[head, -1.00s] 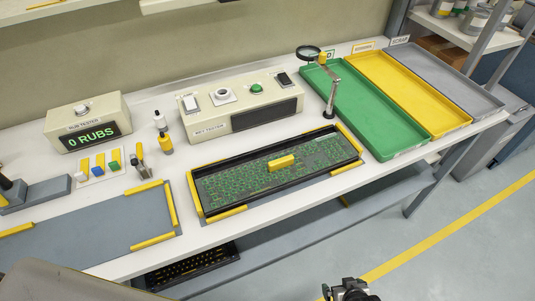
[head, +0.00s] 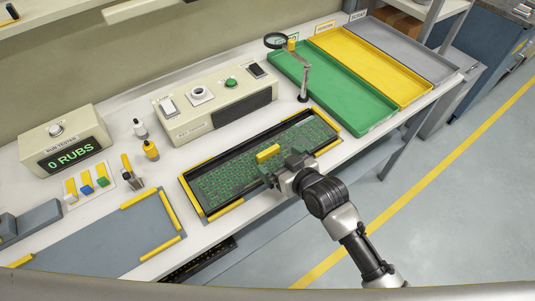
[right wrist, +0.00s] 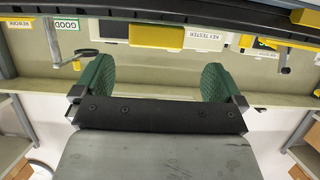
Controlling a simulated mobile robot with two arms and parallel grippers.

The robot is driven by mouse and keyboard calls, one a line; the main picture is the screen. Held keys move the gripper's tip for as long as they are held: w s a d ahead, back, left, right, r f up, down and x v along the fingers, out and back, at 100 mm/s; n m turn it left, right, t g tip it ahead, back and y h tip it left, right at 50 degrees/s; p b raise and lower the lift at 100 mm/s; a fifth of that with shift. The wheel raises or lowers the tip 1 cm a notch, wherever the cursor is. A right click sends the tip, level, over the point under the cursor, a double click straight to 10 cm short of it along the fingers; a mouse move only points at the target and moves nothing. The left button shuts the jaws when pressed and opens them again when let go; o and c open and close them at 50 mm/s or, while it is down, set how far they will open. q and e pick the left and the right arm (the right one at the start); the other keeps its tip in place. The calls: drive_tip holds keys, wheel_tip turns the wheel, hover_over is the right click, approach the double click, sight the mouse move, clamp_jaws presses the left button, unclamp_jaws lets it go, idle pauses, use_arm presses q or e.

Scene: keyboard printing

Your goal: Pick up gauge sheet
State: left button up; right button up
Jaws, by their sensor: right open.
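The gauge sheet (head: 222,181) looks like the green patterned sheet lying flat in the black frame on the bench. A yellow grip block (head: 267,153) stands near its middle. My right gripper (head: 283,168) is open and empty, at the sheet's front edge, just short of the block. In the right wrist view, the green fingers of the right gripper (right wrist: 155,80) are wide apart with nothing between the pads. A yellow block (right wrist: 156,37) shows beyond them under a dark edge; I cannot tell surely that it is the grip. My left gripper is not in view.
Yellow corner strips border the black frame. Green (head: 365,122), yellow (head: 415,90) and grey (head: 445,68) trays lie at the right. A blue-grey mat (head: 100,240) lies at the left.

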sight(270, 152)
drive_tip(key=shift+p+x, duration=0.5)
drive_tip(key=shift+x, duration=2.2)
drive_tip(key=shift+w+d+r, duration=0.1)
drive_tip(key=shift+d, duration=0.1)
drive_tip(key=shift+c, duration=0.5)
drive_tip(key=c, duration=0.9)
